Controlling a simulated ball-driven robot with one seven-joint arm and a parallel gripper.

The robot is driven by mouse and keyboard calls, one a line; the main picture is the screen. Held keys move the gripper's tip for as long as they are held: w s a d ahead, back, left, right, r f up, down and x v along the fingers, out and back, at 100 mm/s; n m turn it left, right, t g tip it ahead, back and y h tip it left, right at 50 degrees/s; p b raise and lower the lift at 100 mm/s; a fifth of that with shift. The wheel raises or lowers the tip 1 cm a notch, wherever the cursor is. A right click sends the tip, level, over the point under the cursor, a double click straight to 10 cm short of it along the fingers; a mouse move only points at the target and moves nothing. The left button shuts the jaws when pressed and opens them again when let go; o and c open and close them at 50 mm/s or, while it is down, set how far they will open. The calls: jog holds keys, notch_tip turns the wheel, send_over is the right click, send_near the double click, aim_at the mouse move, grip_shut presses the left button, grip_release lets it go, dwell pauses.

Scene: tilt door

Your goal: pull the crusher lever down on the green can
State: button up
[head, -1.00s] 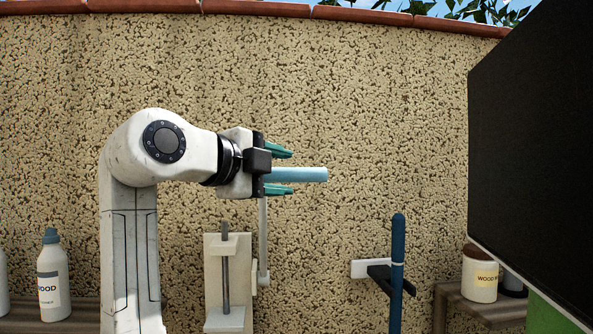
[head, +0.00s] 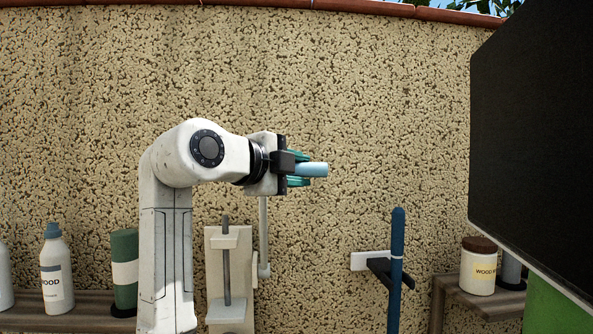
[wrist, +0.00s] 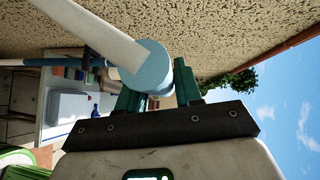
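The crusher (head: 215,262) is a beige wall plate with a grey rod and two pale jaws. Its pale lever (head: 264,235) stands upright on the right side, topped by a light-blue cylindrical handle (head: 315,169) that points right. My gripper (head: 298,169) has teal fingers above and below the handle, apparently touching it. In the wrist view the handle (wrist: 152,68) lies at the fingers, with the lever running to the upper left. A green can with a white band (head: 124,268) stands on the left shelf. No can shows between the crusher jaws; my arm may hide part of that area.
White bottles (head: 57,275) stand on the left shelf. A blue upright bar on a wall bracket (head: 397,260) is right of the crusher. A jar (head: 479,268) sits on the right shelf. A large black panel (head: 535,140) fills the right side.

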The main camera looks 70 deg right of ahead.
grip_shut()
jog(key=shift+f, duration=0.15)
